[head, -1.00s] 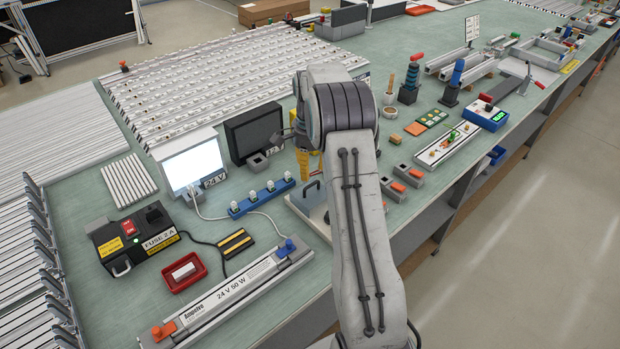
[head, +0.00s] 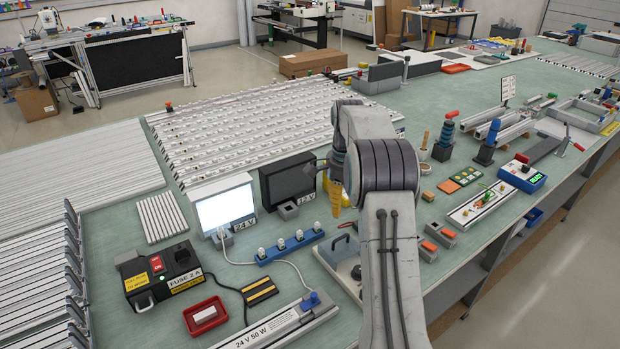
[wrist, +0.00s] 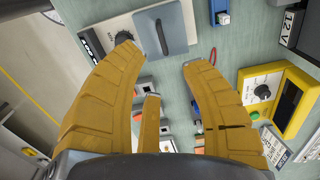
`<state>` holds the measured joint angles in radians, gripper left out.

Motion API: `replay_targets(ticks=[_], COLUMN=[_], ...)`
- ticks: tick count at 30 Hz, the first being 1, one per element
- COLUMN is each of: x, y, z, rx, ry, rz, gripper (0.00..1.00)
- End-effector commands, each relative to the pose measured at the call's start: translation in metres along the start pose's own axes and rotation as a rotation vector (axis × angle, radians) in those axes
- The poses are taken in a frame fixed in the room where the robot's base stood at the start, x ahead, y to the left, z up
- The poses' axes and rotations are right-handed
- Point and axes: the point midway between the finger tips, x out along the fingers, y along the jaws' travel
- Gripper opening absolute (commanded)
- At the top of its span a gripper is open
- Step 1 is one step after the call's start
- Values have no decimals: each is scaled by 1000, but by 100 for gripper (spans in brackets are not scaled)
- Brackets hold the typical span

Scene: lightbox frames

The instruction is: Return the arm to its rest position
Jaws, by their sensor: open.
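My gripper (wrist: 158,72) shows large in the wrist view, its yellow-brown fingers spread wide apart with nothing between them. In the head view my gripper (head: 336,198) is partly hidden by my grey arm, and one yellow finger points down over the bench. Below the fingers in the wrist view are a grey plate with a handle (wrist: 165,32) and a yellow box with a black knob (wrist: 272,98). The gripper appears to be above these things and touching none of them.
The green bench (head: 215,265) is crowded. A lit 24 V panel (head: 224,208), a dark 12 V panel (head: 290,182), a blue strip of bulbs (head: 290,248), a fuse box (head: 160,276) and a red tray (head: 206,316) stand left of my arm. Floor is clear on the right.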

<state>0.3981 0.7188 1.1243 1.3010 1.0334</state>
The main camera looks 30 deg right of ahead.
Motion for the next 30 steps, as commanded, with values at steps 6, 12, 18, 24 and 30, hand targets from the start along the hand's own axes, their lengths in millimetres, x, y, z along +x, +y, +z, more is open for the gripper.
replay_targets(ticks=[6, 12, 18, 24, 30], x=[0, 0, 4, 48, 71], y=[0, -3, -14, 11, 58], z=[0, -2, -8, 6, 35], rx=[0, -139, -384, -631, -830], ry=[0, 9, 47, -5, -78], rz=[0, -12, -53, 4, 55], gripper=[41, 41, 41, 41, 41])
